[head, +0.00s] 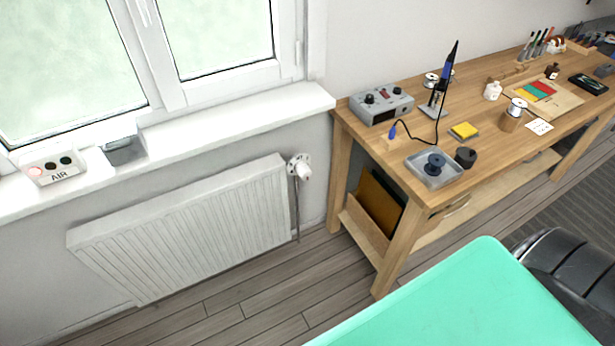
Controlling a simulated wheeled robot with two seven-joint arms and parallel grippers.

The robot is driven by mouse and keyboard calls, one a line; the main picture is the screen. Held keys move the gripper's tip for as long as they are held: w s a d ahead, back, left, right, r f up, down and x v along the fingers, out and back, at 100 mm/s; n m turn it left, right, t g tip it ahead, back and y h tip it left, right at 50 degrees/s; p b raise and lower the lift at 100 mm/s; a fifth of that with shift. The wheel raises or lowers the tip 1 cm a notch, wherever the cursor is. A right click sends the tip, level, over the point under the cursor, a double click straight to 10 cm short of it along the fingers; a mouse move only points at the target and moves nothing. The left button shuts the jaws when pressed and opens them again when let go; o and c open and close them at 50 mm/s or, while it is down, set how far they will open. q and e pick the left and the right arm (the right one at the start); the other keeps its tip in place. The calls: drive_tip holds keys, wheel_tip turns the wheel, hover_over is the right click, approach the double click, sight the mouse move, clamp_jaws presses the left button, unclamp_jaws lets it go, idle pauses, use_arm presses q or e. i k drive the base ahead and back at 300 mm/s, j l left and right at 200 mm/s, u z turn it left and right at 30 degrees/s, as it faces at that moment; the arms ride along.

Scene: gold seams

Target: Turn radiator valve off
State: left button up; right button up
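The white radiator valve (302,170) sits at the upper right end of the white radiator (190,228), below the window sill. It has a round, flange-like part and a knob that sticks out to the right. A thin pipe (297,210) runs down from it towards the floor. The marking on the knob is too small to read. Neither of my grippers shows in the head view.
A wooden workbench (330,108) with tools stands right of the valve. A white box marked AIR (53,169) and a grey container (123,149) sit on the sill (240,118). A green surface (470,300) and black chair (560,270) are in front. Floor by the radiator is clear.

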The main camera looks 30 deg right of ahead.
sight(301, 168)
drive_tip(key=z, duration=0.65)
drive_tip(key=l+z, duration=0.2)
drive_tip(key=z, duration=0.15)
drive_tip(key=l+z, duration=0.5)
drive_tip(key=z, duration=0.15)
